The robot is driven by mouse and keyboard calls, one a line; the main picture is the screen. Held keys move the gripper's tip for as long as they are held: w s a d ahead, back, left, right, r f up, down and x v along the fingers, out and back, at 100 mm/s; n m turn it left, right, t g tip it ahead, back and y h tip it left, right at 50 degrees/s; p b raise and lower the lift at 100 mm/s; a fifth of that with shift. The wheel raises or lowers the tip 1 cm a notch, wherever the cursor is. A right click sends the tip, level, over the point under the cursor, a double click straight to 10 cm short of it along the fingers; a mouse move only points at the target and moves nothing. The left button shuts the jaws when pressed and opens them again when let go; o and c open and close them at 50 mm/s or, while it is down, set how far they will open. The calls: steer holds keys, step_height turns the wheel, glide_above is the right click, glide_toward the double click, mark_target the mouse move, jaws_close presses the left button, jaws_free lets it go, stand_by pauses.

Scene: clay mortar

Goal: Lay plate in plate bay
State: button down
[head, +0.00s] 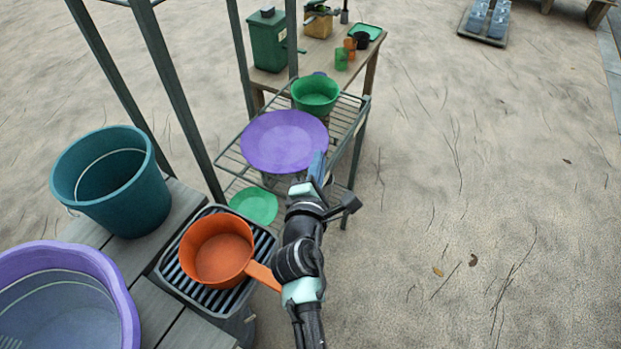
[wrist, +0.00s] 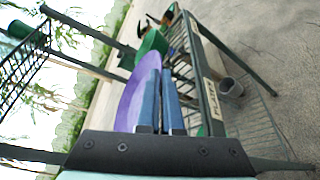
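The purple plate (head: 284,141) is level over the upper wire shelf of the rack (head: 345,125); I cannot tell if it touches the wires. My gripper (head: 318,168) is at its right front edge. In the wrist view the two blue fingers of my gripper (wrist: 161,95) are close together, with the plate (wrist: 132,105) edge-on and its rim running between them. A sign reading PLATES (wrist: 214,100) is on the rack's rail in the wrist view. A green bowl (head: 316,92) sits behind the plate, and also shows in the wrist view (wrist: 152,44).
A green dish (head: 254,206) is on the lower shelf. An orange pan (head: 216,252), teal bucket (head: 110,180) and purple tub (head: 65,300) stand in front on the left. A wooden table (head: 325,50) with cups is behind. Open sandy ground (head: 480,180) lies right.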

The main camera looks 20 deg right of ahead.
steer(key=shift+f+b, duration=1.25)
steer(key=shift+f, duration=1.35)
steer(key=shift+f, duration=0.15)
steer(key=c, duration=1.1)
jaws_free()
steer(key=v, duration=1.2)
